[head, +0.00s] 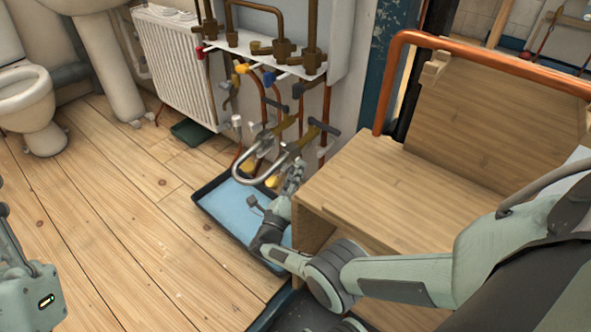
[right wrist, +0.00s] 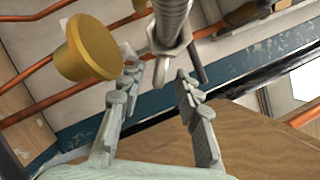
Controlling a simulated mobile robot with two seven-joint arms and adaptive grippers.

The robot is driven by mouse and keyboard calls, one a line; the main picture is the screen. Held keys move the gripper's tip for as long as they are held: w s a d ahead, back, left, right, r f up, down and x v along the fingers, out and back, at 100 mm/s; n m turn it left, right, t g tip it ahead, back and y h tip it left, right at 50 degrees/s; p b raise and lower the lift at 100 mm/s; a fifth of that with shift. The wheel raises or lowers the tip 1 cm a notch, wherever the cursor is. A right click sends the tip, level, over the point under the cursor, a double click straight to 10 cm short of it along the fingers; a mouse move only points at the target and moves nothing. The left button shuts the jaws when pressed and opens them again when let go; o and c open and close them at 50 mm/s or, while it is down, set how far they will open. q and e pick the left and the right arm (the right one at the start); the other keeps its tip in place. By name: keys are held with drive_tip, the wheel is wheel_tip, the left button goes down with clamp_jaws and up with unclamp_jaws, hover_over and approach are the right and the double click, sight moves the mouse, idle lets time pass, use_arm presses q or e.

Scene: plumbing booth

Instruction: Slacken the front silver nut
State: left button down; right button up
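A curved silver hose (head: 243,178) hangs below the valves in the head view, with a fitting at its nearer end (head: 292,148). In the right wrist view a ribbed silver hose (right wrist: 172,15) ends in a silver nut (right wrist: 170,50) with a thin stem below it. My right gripper (head: 295,172) is just below the nearer hose end. In the right wrist view its two fingers (right wrist: 158,76) are apart, with the nut just beyond their tips and nothing gripped. Of my left arm, only a part shows at the left edge; its gripper fingers are out of view.
A yellow round cap (right wrist: 84,48) is close to my left finger in the right wrist view. Copper pipes (right wrist: 40,75) run behind. A wooden box (head: 350,190) stands right of the gripper. A blue tray (head: 222,198) lies below on the floor.

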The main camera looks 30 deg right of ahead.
drive_tip(key=shift+c, duration=0.3)
clamp_jaws()
drive_tip(key=shift+a, duration=0.15)
use_arm(q)
drive_tip(key=shift+w+d+f+g, duration=0.15)
drive_tip(key=shift+w+f+g, duration=0.1)
drive_tip(key=shift+f+g, duration=0.15)
use_arm(e)
drive_tip(key=shift+s+r+n+y, duration=0.15)
drive_tip(key=shift+r+n+y, duration=0.25)
drive_tip(key=shift+n, duration=0.5)
use_arm(q)
drive_tip(key=shift+r, duration=0.1)
use_arm(e)
drive_tip(key=shift+o, duration=0.2)
unclamp_jaws()
drive_tip(key=shift+f, duration=0.1)
